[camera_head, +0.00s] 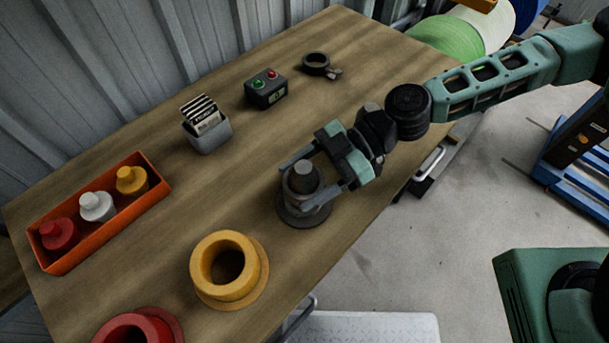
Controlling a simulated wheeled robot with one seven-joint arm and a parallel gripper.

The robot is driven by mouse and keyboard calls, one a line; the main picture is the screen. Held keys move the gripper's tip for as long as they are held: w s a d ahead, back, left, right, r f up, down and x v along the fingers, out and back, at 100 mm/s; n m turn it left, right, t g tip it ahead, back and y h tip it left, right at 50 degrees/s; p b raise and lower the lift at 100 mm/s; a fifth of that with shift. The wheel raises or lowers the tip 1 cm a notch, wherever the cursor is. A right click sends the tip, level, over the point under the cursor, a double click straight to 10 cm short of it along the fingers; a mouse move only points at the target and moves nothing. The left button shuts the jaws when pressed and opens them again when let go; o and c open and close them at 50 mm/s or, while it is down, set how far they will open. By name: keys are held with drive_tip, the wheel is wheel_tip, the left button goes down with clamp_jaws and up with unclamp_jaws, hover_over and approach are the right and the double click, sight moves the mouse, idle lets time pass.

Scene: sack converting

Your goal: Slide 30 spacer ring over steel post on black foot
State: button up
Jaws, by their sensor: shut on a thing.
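A dark grey ring (299,189), which I take for the spacer ring, is between the two fingers of my gripper (313,180). The gripper is shut on it from the right. The steel post (304,170) is a grey cylinder, and its top shows inside the ring, so the ring appears to be around the post. The round black foot (293,216) lies flat on the table below. The near finger hides part of the ring and foot. I cannot tell whether the ring touches the foot, and no number on it is legible.
A yellow flanged bushing (259,263) and a red one (171,321) stand near the front. An orange tray (108,229) with red, white and yellow pieces is at left. A grey card holder (211,140), button box (266,92) and black clamp ring (317,60) stand farther back.

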idle(0.3)
drive_tip(key=o, duration=1.4)
drive_tip(key=shift+f, duration=0.1)
drive_tip(key=shift+c, duration=0.2)
wheel_tip(320, 180, up, 10)
drive_tip(key=shift+r+b, duration=0.1)
drive_tip(key=shift+b, duration=0.2)
